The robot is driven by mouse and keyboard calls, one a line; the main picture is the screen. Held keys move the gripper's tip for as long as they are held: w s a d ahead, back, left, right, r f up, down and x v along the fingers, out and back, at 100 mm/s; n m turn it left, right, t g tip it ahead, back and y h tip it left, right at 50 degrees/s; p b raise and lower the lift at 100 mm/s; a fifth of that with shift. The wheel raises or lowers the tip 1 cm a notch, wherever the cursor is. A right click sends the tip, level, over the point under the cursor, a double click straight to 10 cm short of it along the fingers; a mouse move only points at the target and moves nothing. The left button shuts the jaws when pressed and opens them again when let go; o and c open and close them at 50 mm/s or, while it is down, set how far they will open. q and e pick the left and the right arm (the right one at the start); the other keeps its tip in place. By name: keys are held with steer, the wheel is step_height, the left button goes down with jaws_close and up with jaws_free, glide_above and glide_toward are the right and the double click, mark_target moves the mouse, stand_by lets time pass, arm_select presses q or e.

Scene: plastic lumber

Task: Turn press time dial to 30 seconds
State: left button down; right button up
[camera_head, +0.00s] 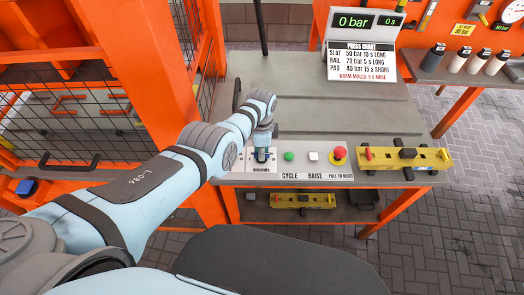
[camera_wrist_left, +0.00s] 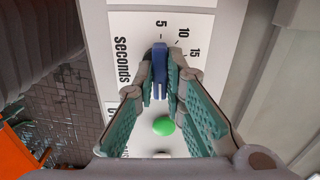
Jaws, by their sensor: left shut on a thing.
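The press time dial is a small blue knob (camera_wrist_left: 160,62) on a white scale plate (camera_wrist_left: 121,38). In the left wrist view the plate reads "seconds", with 5, 10 and 15 visible; my gripper hides the other marks. The knob's far end lies close to the 5. My left gripper (camera_wrist_left: 160,84) is shut on the knob, with a teal-padded finger on either side. In the head view my left gripper (camera_head: 263,152) reaches down to the panel's left end, mostly hiding the dial. My right gripper is not in view.
Right of the dial are a green cycle button (camera_head: 289,156), a white raise button (camera_head: 314,156) and a red stop button (camera_head: 338,153). A yellow fixture (camera_head: 430,159) stands farther right. Displays (camera_head: 353,21) read 0 bar and 0 s above a press chart (camera_head: 361,61). An orange frame (camera_head: 160,75) stands left.

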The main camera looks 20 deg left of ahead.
arm_select(q)
steer(key=shift+r+m, duration=0.1)
steer(key=shift+m, duration=0.2)
steer(key=shift+w, duration=0.1)
steer(key=c, duration=1.7)
jaws_free()
steer(key=shift+o, duration=0.2)
step_height(320, 180, up, 12)
